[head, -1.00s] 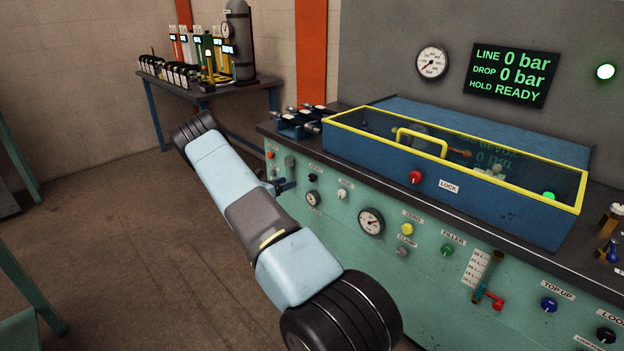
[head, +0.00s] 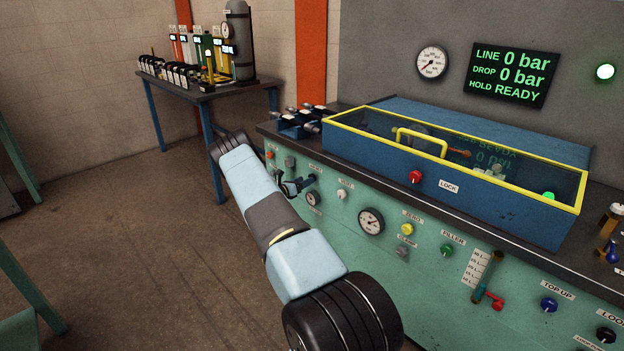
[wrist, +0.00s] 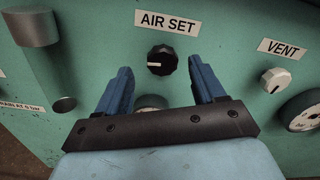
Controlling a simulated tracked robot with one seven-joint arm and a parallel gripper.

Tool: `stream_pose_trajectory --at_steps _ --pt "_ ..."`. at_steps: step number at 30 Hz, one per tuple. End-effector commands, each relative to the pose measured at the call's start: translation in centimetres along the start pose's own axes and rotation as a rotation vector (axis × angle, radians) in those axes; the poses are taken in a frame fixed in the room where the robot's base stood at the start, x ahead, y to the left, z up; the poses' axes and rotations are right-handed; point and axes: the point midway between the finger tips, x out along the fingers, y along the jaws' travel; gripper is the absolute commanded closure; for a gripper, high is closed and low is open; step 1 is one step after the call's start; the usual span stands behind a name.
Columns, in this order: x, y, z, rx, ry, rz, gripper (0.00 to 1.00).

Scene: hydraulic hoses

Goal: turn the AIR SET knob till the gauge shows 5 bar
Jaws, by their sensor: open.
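The AIR SET knob (wrist: 162,60) is black with a white pointer mark directed left in the wrist view. In the head view the knob (head: 311,179) sits on the green panel front. My gripper (wrist: 160,66) is open, its two blue fingers apart on either side of the knob's lower part in the picture, with no visible contact. The gripper (head: 297,186) also shows beside the knob in the head view. A small gauge (head: 313,198) lies just below the knob; its reading is too small to tell. In the wrist view that gauge (wrist: 151,101) is mostly hidden by my gripper.
The white VENT knob (wrist: 275,80) and another gauge (wrist: 302,110) are to the right. A grey cylindrical part (wrist: 32,27) juts out at the upper left. The blue box with a yellow-edged lid (head: 450,190) is on the bench above. The display (head: 512,75) reads LINE 0 bar.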

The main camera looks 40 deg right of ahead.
Motion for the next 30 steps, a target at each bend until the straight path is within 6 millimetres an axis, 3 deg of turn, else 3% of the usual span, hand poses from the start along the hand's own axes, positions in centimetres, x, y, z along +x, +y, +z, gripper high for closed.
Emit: stream_pose_trajectory --at_steps 7,20,30 --pt "3.0 0.0 -0.1 0.001 0.000 -0.001 0.31" --pt "3.6 0.0 0.0 0.000 -0.001 0.001 0.31" --pt "3.6 0.0 0.0 0.000 -0.001 0.001 0.64"
